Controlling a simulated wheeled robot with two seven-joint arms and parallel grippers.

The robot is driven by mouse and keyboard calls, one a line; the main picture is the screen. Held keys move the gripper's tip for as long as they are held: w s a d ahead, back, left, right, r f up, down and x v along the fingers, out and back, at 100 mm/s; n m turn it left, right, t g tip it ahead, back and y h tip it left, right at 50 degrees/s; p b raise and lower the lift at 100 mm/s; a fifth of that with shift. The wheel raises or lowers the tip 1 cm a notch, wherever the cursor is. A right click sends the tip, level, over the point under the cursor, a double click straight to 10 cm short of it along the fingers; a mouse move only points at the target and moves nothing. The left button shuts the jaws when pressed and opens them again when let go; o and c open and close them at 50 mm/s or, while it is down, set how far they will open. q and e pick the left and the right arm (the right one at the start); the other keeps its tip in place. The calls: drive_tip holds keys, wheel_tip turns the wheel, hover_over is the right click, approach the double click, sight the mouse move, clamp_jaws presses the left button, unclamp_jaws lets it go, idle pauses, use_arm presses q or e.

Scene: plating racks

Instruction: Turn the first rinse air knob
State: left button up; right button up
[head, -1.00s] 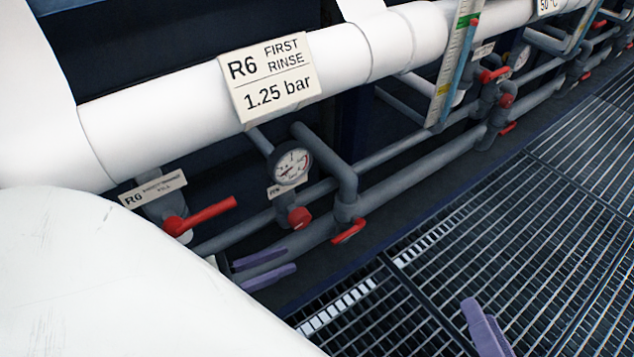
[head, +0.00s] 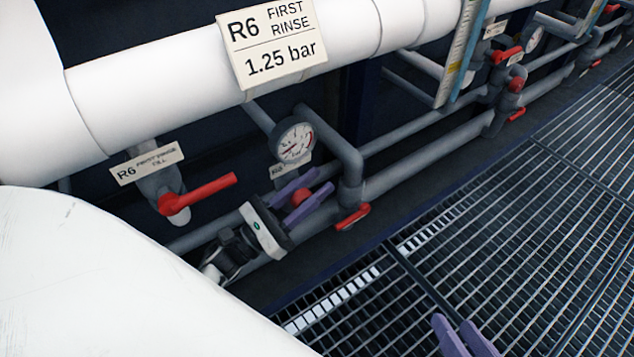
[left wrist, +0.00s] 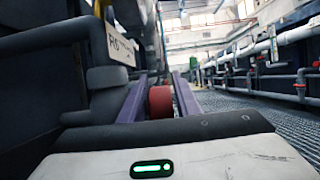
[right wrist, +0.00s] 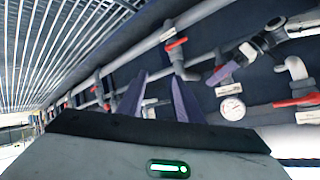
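The red round knob (head: 301,197) is on the grey pipe below the pressure gauge (head: 293,141), under the R6 FIRST RINSE 1.25 bar sign (head: 271,45). My left gripper (head: 314,187) reaches in from the lower left, its purple fingers apart on either side of the knob. In the left wrist view the knob (left wrist: 160,101) sits between the two fingers (left wrist: 161,88), with thin gaps; contact is hard to judge. A small label (head: 290,167) by the gauge is partly hidden. My right gripper (head: 455,322) is open and empty above the floor grating; its fingers also show in the right wrist view (right wrist: 155,80).
A red lever valve (head: 198,194) with an R6 fill label (head: 147,163) is left of the knob. Another red handle (head: 352,216) is close on its right. A thick white pipe (head: 150,95) runs above. The grating (head: 480,220) at right is clear.

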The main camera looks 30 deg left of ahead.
use_arm(q)
drive_tip(key=shift+w+d+r, duration=0.25)
drive_tip(key=shift+w, duration=0.3)
clamp_jaws()
drive_tip(key=shift+r+g+p, duration=0.1)
drive_tip(key=shift+g+p, duration=0.2)
drive_tip(key=shift+p, duration=0.3)
drive_tip(key=g+p, duration=0.1)
drive_tip(key=p, duration=0.2)
drive_tip(key=f+g+y+p, duration=0.1)
drive_tip(key=g+p, duration=0.1)
drive_tip(key=p, duration=0.1)
drive_tip(key=g+p, duration=0.2)
drive_tip(key=p, duration=0.1)
drive_tip(key=shift+w+d+f+y+p, duration=0.15)
drive_tip(key=shift+w+f+y+p, duration=0.1)
drive_tip(key=shift+w+y+p, duration=0.15)
drive_tip(key=shift+f+g+y+p, duration=0.3)
drive_tip(key=shift+f+g+p, duration=0.35)
drive_tip(key=shift+p, duration=0.45)
use_arm(e)
drive_tip(key=s+d+m+h, duration=0.1)
drive_tip(key=s+d+h, duration=0.1)
drive_tip(key=d, duration=0.5)
drive_tip(key=shift+s+f+t+h, duration=0.25)
drive_tip(key=shift+t+h, duration=0.05)
drive_tip(key=shift+h, duration=0.6)
